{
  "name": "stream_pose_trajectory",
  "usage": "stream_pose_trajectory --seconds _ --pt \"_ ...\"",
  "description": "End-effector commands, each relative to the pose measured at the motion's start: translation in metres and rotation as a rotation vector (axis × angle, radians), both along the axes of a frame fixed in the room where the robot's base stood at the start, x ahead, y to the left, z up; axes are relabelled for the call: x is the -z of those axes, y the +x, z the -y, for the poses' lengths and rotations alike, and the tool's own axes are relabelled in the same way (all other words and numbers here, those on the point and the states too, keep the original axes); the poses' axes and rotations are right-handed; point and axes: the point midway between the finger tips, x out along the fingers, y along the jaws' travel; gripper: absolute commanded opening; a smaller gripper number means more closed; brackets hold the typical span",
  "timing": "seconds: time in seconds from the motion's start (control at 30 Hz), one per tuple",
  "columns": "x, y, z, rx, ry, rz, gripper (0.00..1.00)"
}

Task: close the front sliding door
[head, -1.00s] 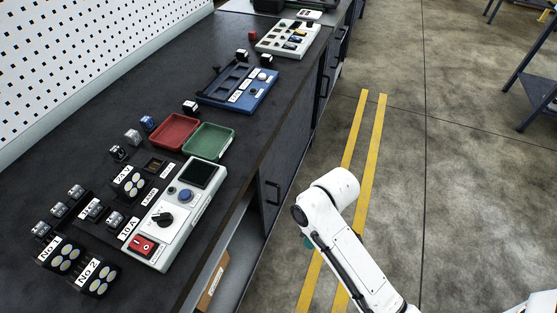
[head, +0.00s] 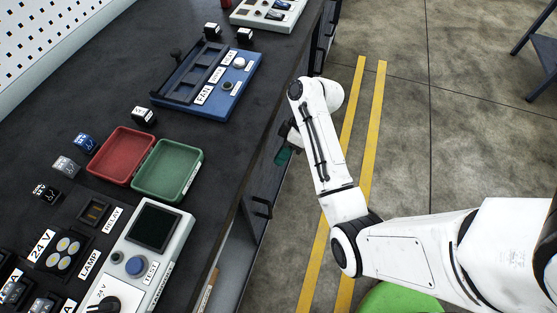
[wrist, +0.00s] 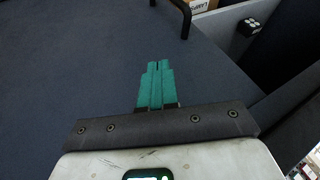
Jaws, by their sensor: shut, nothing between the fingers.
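The front sliding door is a dark panel on the bench's front, and it also fills much of the wrist view (wrist: 80,80). Its black bar handle (head: 262,207) shows below the bench edge in the head view and at the top of the wrist view (wrist: 185,14). An opening (head: 222,268) with a pale shelf lies on the near side of the door. My gripper (head: 284,156) has teal fingers, shut and empty, and is beside the bench front, farther away than the handle. In the wrist view the fingertips (wrist: 155,65) appear apart from the handle.
The worktop holds a red tray (head: 121,157), a green tray (head: 168,171), a blue fan panel (head: 209,78) and a lamp tester (head: 150,250). A labelled cardboard box (wrist: 202,5) is inside the opening. The floor with yellow lines (head: 370,120) is clear right of the bench.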

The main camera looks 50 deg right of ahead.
Motion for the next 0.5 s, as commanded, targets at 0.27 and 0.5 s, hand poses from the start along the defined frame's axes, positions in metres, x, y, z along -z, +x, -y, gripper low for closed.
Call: stream_pose_trajectory --seconds 0.27,0.5 --pt "0.045 0.008 -0.028 -0.003 0.002 -0.004 0.0" --pt "0.071 0.01 -0.056 -0.003 -0.002 -0.004 0.0"
